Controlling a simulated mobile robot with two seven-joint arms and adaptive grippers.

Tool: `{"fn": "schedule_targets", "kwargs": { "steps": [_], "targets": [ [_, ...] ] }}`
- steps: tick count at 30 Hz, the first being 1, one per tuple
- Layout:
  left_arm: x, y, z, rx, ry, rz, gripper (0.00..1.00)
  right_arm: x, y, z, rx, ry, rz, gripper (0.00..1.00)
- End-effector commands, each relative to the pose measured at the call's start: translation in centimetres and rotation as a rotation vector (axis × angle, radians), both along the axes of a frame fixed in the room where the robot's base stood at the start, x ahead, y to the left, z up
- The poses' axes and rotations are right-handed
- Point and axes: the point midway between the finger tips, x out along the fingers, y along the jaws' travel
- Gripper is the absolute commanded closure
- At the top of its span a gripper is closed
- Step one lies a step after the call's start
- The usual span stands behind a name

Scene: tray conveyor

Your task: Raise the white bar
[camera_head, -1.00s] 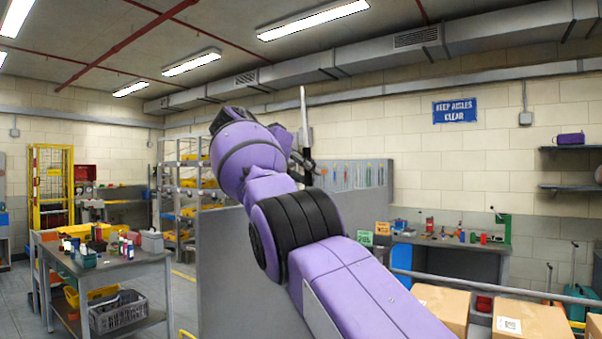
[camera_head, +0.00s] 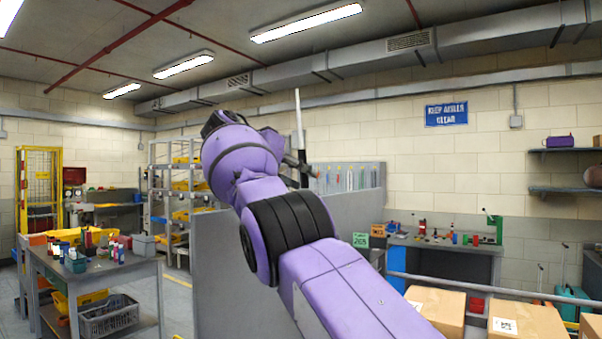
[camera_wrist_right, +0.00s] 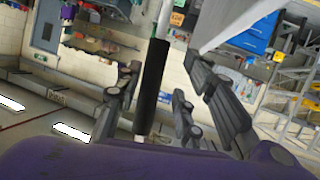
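The white bar (camera_head: 298,115) stands upright in the head view, with a black grip on its lower part. In the right wrist view the white bar (camera_wrist_right: 167,18) shows at the top, and its black grip (camera_wrist_right: 152,85) runs between the fingers of my right gripper (camera_wrist_right: 160,80). The fingers are open around the grip, with a visible gap on the right side. The left side is closer, and I cannot tell whether it touches. In the head view my right gripper (camera_head: 296,162) is partly hidden behind my purple arm. My left gripper is not in view.
A grey partition (camera_head: 228,265) stands beside my arm, with a tool panel (camera_head: 350,177) behind. Cardboard boxes (camera_head: 520,322) lie at the lower right, near a metal rail (camera_head: 480,289). A cluttered workbench (camera_head: 100,268) is at the left.

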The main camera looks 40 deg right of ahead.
Motion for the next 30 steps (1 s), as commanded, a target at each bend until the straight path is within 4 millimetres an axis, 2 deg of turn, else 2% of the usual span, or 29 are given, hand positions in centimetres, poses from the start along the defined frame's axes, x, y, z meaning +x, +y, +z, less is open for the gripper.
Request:
{"fn": "schedule_targets", "kwargs": {
  "steps": [8, 21, 30],
  "targets": [
    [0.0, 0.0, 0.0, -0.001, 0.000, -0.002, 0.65, -0.1, 0.6, 0.4, -0.001, -0.003, -0.001, 0.64],
    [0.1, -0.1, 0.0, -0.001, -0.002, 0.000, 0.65, -0.6, 6.6, 2.6, 0.000, 0.001, 0.001, 0.64],
    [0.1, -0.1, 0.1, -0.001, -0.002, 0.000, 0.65, -0.6, 7.0, 2.7, 0.000, 0.000, 0.000, 0.64]
  ]
}}
